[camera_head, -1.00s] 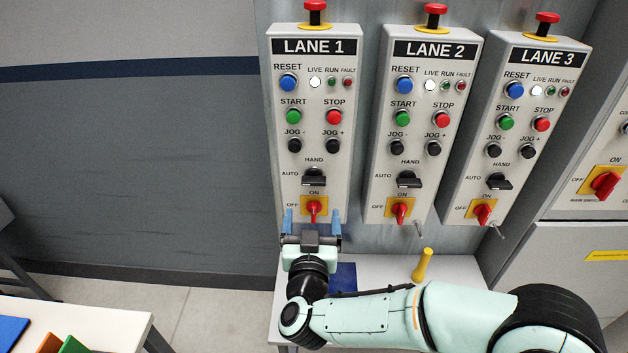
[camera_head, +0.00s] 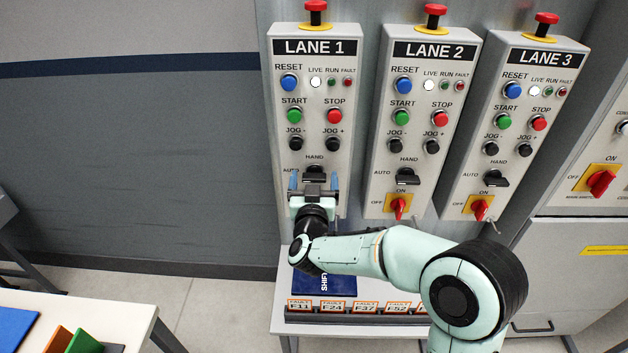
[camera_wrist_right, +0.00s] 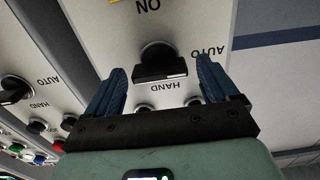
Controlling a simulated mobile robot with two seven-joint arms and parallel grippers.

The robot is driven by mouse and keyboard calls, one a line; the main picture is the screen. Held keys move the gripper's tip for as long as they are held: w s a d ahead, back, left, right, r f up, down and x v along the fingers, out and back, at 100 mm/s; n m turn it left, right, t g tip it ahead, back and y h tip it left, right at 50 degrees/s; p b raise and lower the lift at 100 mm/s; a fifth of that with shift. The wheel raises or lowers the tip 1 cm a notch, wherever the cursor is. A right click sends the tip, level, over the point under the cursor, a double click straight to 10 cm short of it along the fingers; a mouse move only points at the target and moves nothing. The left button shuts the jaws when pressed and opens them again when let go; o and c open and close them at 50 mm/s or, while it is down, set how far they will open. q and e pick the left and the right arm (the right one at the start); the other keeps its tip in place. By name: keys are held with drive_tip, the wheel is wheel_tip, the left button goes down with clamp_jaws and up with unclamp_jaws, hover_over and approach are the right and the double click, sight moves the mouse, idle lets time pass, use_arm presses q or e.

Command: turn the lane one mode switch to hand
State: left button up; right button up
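The lane one mode switch (camera_head: 314,172) is a black knob low on the LANE 1 panel (camera_head: 351,130), with HAND printed above it and AUTO to its left. In the right wrist view the black knob (camera_wrist_right: 160,65) lies between two blue fingers, with a gap on each side; its handle has a white mark at one end. My right gripper (camera_head: 314,182) is open at the switch, and the fingers also show in the right wrist view (camera_wrist_right: 163,84). It partly covers the switch's lower part in the head view. My left gripper is not in view.
The LANE 1 red rotary switch is hidden behind my right gripper. The LANE 2 mode switch (camera_head: 407,176) and LANE 3 panel (camera_head: 515,130) stand to the right. Below is a white table (camera_head: 276,318) with a blue binder (camera_head: 338,285) and a row of fault tags (camera_head: 365,308).

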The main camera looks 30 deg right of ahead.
drive_tip(key=c, duration=1)
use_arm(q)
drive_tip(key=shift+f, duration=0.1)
use_arm(e)
drive_tip(key=shift+b, duration=0.35)
drive_tip(key=m+b, duration=0.8)
drive_tip(key=m, duration=0.1)
drive_tip(key=shift+s+d+m+b, duration=0.2)
drive_tip(key=shift+m+b, duration=0.1)
drive_tip(key=shift+b, duration=0.1)
drive_tip(key=shift+f+m+b, duration=0.1)
drive_tip(key=shift+m+b, duration=0.25)
drive_tip(key=shift+m, duration=0.15)
drive_tip(key=m+b, duration=0.3)
drive_tip(key=m, duration=0.1)
drive_tip(key=shift+b, duration=0.3)
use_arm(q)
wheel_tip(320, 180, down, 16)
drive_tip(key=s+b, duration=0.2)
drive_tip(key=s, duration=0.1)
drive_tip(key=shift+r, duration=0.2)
use_arm(e)
drive_tip(key=shift+d+m, duration=0.1)
drive_tip(key=shift+m, duration=1.5)
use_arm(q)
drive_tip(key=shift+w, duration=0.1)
